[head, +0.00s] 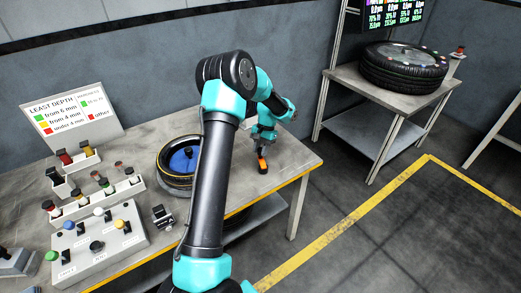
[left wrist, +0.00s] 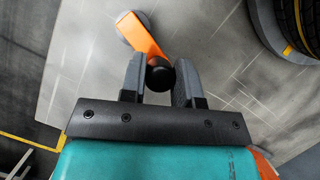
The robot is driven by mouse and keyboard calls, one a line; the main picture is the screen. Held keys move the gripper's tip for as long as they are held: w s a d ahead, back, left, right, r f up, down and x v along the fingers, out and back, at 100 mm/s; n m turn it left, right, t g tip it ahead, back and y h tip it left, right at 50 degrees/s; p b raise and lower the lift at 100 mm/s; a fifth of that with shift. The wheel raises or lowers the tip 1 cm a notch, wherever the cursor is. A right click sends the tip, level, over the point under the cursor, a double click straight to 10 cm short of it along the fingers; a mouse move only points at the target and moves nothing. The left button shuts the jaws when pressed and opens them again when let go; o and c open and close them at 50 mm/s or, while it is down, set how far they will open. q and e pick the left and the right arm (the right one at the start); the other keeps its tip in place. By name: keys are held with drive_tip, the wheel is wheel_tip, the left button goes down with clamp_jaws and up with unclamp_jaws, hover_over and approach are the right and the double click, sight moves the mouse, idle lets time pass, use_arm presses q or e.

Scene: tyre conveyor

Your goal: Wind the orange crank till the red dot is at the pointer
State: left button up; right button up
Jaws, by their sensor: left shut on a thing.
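The orange crank (head: 262,165) is near the right end of the workbench, and its arm also shows in the left wrist view (left wrist: 146,37). It slants from a round hub at the upper left down to a black knob (left wrist: 160,75). My left gripper (head: 263,148) is over the crank. In the left wrist view its two fingers are closed on the knob, one on each side. A tyre with a blue centre (head: 182,161) lies on the bench, left of the crank. I cannot make out the red dot or the pointer. My right gripper is not in view.
A control box (head: 97,243) with several knobs and trays of small parts stand at the left of the bench. A depth sign (head: 70,115) stands behind them. A large tyre (head: 402,68) lies on a separate stand at the right. My arm hides the bench's middle.

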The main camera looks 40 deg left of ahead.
use_arm(q)
drive_tip(key=o, duration=0.9)
drive_tip(key=shift+r, duration=0.1)
drive_tip(key=v, duration=1.7)
drive_tip(key=shift+w, duration=0.2)
